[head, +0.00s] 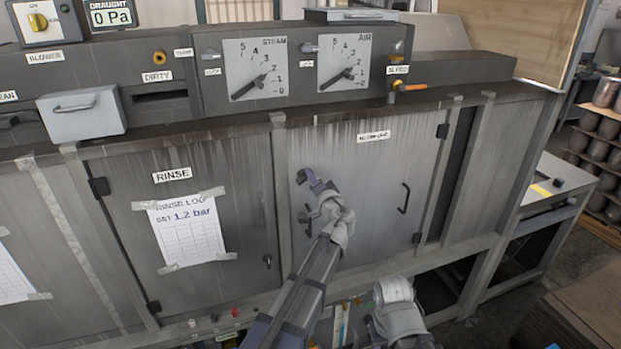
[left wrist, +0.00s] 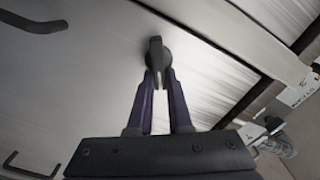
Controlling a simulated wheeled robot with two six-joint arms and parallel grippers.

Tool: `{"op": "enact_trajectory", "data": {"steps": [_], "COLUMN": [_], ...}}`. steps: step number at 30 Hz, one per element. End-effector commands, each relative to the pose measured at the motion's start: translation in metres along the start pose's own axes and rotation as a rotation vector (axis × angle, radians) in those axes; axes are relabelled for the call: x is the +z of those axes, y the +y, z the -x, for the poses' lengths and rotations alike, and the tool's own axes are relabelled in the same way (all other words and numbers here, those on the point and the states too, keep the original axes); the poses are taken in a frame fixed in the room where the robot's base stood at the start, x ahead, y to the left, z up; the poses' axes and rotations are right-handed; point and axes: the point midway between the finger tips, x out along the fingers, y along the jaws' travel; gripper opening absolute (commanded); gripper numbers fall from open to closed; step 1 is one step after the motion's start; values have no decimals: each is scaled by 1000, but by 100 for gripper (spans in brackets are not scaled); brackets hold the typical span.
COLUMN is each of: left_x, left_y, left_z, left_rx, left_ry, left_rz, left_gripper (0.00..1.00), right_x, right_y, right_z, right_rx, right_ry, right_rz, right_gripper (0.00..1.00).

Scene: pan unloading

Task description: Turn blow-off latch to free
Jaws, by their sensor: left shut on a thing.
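The blow-off door (head: 374,190) is a streaked grey metal panel with a blurred white label near its top. My left gripper (head: 304,177) is at the upper left part of this door. In the left wrist view the left gripper (left wrist: 158,76) is shut on the lever of a small dark latch (left wrist: 156,50) with a round base on the panel. The lever lies in line with the fingers, and its lower end is between them. In the head view the gripper covers the latch. My right gripper is not in view; only part of that arm shows at the bottom.
A dark door handle (head: 404,198) stands out at the door's right side. The rinse door (head: 120,235) with a taped paper sheet (head: 187,230) is on the left. Steam (head: 256,67) and air (head: 343,62) dials sit above the ledge. Shelves of brown pots (head: 603,130) stand far right.

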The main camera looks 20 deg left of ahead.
Motion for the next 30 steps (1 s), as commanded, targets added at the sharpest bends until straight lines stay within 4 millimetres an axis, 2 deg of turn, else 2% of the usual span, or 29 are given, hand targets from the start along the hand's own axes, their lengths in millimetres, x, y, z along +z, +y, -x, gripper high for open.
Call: {"op": "enact_trajectory", "data": {"steps": [15,30], "left_x": [1,2], "left_y": [8,10], "left_z": [0,0], "left_rx": [1,1], "left_ry": [1,1], "left_rz": [-409,-553], "left_gripper": [0,0], "right_x": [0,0], "right_y": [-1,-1], "right_z": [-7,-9], "right_rx": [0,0], "right_ry": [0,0], "right_rz": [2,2], "right_gripper": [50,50]}}
